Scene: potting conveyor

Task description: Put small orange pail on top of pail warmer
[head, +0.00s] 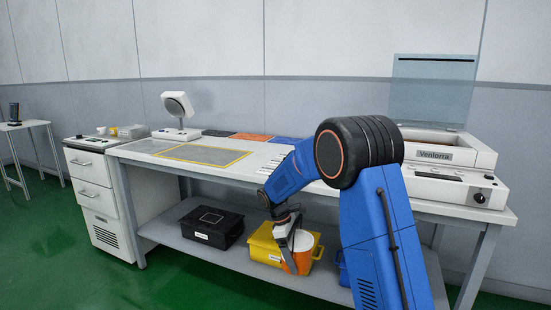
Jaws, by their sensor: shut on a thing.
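The small orange pail (300,262), orange below with a white band or rim above, is in the head view at the lower middle, in front of the yellow box on the lower shelf. My gripper (287,243) is shut on the pail near its upper left side. The fingertips are small here, and part of the pail is hidden by them. A low white unit with a dark knob (479,198) stands on the bench's right end and may be the pail warmer; my arm hides its left part. My gripper and the pail are left of it and lower.
A white Ventorra machine (447,155) with a raised clear lid stands behind the knobbed unit. A yellow box (262,243) and a black box (212,227) sit on the lower shelf. The benchtop (150,152) holds grey mats and a round-headed device (178,108). A drawer cabinet stands left.

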